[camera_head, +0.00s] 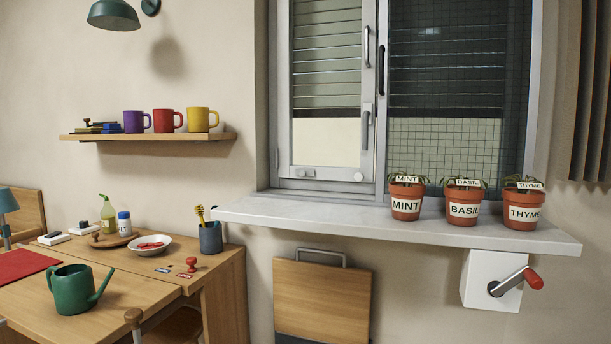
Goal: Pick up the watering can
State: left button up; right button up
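A green watering can (73,291) stands upright on the wooden table (135,292) at the lower left. Its loop handle is on the left side and its spout points up and to the right. Nothing touches it. Neither my left nor my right gripper shows in the head view.
A red mat (22,266) lies behind the can to the left. A white bowl (149,243), a green spray bottle (108,214), a red-handled stamp (191,265) and a dark cup (211,238) stand farther back. A chair (174,325) is at the table's front edge.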

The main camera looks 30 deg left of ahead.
aim_at(73, 288)
jog(key=u, duration=2.2)
jog(key=z, duration=2)
jog(key=u, duration=1.8)
jog(key=i+u, duration=0.15)
jog(key=k+j, duration=0.05)
